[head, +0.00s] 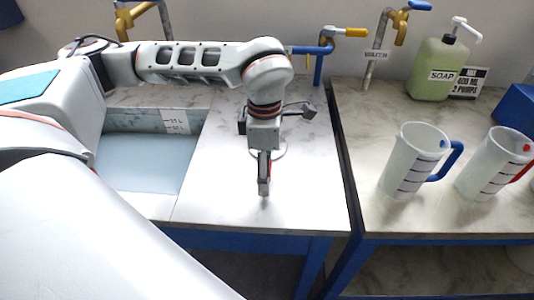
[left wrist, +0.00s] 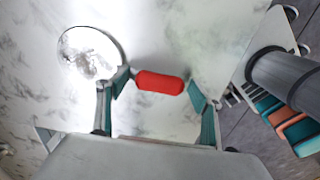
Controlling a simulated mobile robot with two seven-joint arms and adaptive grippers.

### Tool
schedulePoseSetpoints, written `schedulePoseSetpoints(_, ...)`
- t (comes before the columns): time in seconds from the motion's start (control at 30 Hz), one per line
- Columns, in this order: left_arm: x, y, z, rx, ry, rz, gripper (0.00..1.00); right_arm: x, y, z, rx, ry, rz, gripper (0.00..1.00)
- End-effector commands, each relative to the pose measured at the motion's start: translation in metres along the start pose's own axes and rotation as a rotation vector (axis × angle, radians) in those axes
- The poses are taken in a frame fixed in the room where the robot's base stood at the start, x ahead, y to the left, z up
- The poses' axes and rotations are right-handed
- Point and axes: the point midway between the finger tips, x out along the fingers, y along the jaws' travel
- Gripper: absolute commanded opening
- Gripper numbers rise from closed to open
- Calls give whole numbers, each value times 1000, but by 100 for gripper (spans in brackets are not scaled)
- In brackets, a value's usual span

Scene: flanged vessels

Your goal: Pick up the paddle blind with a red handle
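The paddle blind shows in the left wrist view as a pale round disc (left wrist: 90,54) with a red handle (left wrist: 160,82). It lies on the light marbled worktop. My left gripper (left wrist: 158,90) is open, and the red handle lies between its two fingertips, with gaps visible at the sides. In the head view my left gripper (head: 264,188) points down over the worktop (head: 315,195) and hides most of the blind; only a faint curved edge shows behind it. I cannot tell the exact height of the fingertips above the handle. My right gripper is not in view.
A basin (head: 145,165) of bluish water lies left of the gripper. Taps stand at the back. On the right bench are a blue-handled jug (head: 405,165), a red-handled jug (head: 490,165) and a green soap bottle (head: 437,70). The worktop right of the gripper is clear.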

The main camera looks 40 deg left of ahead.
Motion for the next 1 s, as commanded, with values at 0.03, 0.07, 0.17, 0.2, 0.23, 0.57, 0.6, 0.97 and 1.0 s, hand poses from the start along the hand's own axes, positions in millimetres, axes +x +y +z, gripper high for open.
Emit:
schedulePoseSetpoints(0.03, 0, 0, 0, 0, 0, 0, 50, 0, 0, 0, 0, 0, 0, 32)
schedulePoseSetpoints(0.07, 0, 0, 0, 0, 0, 0, 42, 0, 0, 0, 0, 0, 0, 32)
schedulePoseSetpoints(0.17, 0, 0, 0, 0, 0, 0, 16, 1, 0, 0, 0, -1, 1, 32)
schedulePoseSetpoints(0.2, 0, 0, 0, 0, 0, 0, 7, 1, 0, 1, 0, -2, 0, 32)
schedulePoseSetpoints(0.23, -1, 1, 1, 0, -3, 2, 7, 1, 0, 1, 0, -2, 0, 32)
schedulePoseSetpoints(0.57, -5, 1, 1, 0, -3, 3, 7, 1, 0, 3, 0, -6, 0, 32)
schedulePoseSetpoints(0.6, -8, 1, 1, 0, -4, 3, 7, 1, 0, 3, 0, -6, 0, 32)
schedulePoseSetpoints(0.97, -66, 2, 2, 0, -7, 8, 7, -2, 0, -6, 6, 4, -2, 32)
schedulePoseSetpoints(1.0, -78, 2, 2, -1, -7, 10, 7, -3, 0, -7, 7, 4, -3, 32)
